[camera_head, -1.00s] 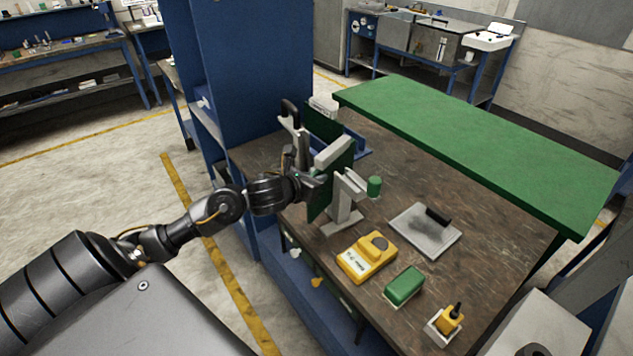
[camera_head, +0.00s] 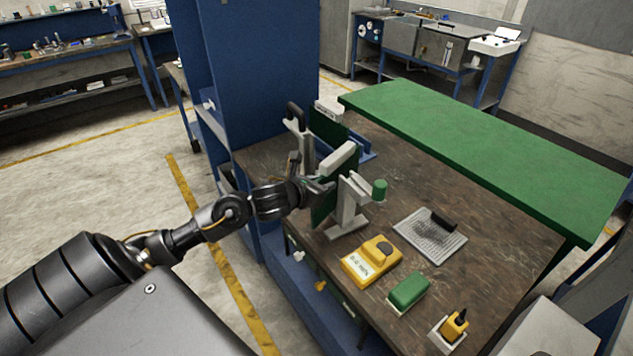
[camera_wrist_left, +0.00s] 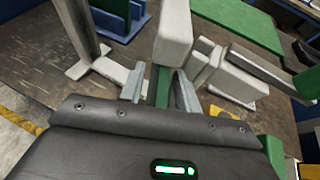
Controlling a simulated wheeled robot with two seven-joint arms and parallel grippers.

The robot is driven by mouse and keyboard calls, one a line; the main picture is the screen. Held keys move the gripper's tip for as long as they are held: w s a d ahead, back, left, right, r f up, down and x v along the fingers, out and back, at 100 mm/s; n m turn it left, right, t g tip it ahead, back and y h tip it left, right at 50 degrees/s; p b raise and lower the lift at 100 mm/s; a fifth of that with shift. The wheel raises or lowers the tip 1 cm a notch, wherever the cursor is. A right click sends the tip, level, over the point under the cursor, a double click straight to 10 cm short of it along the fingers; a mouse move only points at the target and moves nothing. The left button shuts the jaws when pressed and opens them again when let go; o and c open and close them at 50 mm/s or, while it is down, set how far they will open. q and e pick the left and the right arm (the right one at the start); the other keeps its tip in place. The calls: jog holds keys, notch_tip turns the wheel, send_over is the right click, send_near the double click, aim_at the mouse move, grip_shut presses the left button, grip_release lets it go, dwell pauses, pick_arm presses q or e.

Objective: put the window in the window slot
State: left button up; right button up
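My left gripper (camera_head: 326,187) is at the panel's near edge. In the left wrist view my left gripper (camera_wrist_left: 160,88) has its fingers apart on either side of the green panel (camera_wrist_left: 162,88), with a gap showing on the left. Which part is the slot is unclear. My right gripper is not in view.
A yellow box (camera_head: 371,261), a green block (camera_head: 408,290), a grey plate with a black handle (camera_head: 430,238) and a small green cylinder (camera_head: 380,190) are on the bench (camera_head: 490,270). A blue cabinet (camera_head: 265,75) stands behind left. A raised green shelf (camera_head: 490,150) runs along the back.

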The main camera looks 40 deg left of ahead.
pick_arm(q)
jog(key=v, duration=1.2)
